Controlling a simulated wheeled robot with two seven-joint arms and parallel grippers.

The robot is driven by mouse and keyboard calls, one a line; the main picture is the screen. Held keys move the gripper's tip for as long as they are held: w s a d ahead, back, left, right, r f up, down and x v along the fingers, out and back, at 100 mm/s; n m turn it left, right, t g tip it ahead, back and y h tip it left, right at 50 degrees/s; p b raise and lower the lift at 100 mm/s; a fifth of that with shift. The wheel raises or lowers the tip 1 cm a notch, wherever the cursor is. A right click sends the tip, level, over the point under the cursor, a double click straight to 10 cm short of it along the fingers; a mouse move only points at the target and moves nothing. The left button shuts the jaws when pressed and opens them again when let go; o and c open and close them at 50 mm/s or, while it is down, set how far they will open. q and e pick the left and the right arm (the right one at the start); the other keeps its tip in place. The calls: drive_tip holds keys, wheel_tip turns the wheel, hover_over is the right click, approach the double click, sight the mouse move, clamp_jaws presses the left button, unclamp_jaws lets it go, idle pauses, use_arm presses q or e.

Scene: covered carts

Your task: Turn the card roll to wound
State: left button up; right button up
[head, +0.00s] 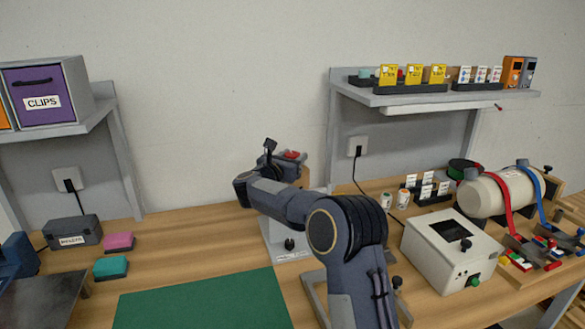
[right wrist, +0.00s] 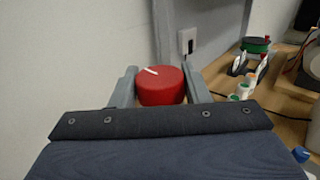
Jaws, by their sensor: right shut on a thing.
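A round red knob (right wrist: 161,86) with a white line on its top is in the right wrist view, between the two grey fingers of my right gripper (right wrist: 160,90). The fingers are shut on its sides. The white line points up and left in that view. In the head view the red knob (head: 291,155) shows only partly, on a wooden stand (head: 303,172) behind my right gripper (head: 280,150). My right arm hides most of the device under the knob. I cannot read any marking around it. My left gripper is not in view.
A white box (head: 440,262) and a cream drum with red and blue straps (head: 482,195) stand right of my arm. A shelf (head: 430,98) with cards is above. The green mat (head: 205,302) is clear. A grey case (head: 72,231) stands at left.

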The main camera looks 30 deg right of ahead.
drive_tip(key=o, duration=1)
drive_tip(key=shift+s+a, duration=0.1)
drive_tip(key=shift+a, duration=0.1)
drive_tip(key=b+v, duration=0.2)
drive_tip(key=v, duration=0.5)
drive_tip(key=shift+s+a, duration=0.1)
drive_tip(key=shift+a, duration=0.1)
drive_tip(key=shift+r, duration=0.15)
